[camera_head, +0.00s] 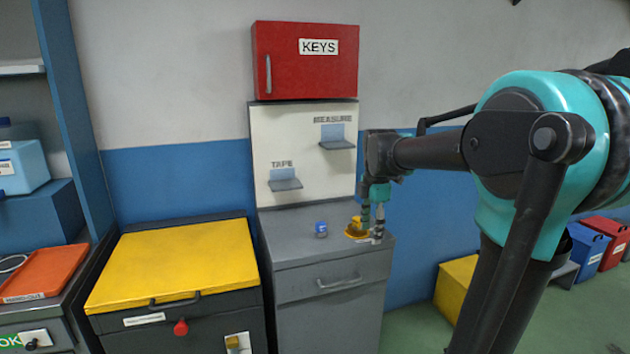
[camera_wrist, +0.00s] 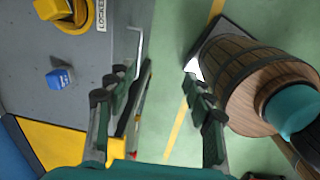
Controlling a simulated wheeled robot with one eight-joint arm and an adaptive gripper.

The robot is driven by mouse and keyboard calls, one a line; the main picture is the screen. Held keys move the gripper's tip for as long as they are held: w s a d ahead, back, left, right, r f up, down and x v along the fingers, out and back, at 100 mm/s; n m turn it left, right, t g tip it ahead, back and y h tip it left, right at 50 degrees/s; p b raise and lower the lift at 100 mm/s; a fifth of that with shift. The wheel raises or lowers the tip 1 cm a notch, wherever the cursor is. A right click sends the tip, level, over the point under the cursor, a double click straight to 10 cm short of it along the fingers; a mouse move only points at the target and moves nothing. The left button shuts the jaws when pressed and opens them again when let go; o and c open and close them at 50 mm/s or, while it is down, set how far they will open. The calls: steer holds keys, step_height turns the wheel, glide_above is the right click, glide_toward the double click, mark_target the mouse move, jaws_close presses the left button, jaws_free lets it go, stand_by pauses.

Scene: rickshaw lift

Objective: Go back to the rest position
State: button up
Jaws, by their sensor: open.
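My gripper (camera_head: 373,219) is at the right end of the grey cabinet top (camera_head: 292,220), with its fingers pointing down. In the wrist view its two fingers (camera_wrist: 160,92) are spread apart with nothing between them. A yellow knob on a round yellow base (camera_head: 357,230) is on the cabinet top, beside the fingers; the knob also shows at the top left of the wrist view (camera_wrist: 52,9), with a "LOCKED" label partly cut off. Whether a finger touches it I cannot tell from the head view; in the wrist view they look apart.
A small blue object (camera_head: 321,229) is on the cabinet top, left of the knob. Above are a panel with two small shelves (camera_head: 337,144) and a red KEYS box (camera_head: 306,62). A yellow-lidded chest (camera_head: 175,262) stands left. Green floor (camera_head: 410,325) is open right of the cabinet.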

steer(key=s+d+f+m+t, duration=0.3)
steer(key=s+f+m, duration=1.5)
steer(key=m, duration=0.3)
steer(key=shift+s+d+f, duration=0.2)
steer(key=shift+s+f, duration=0.15)
steer(key=shift+f, duration=0.4)
steer(key=shift+c, duration=0.3)
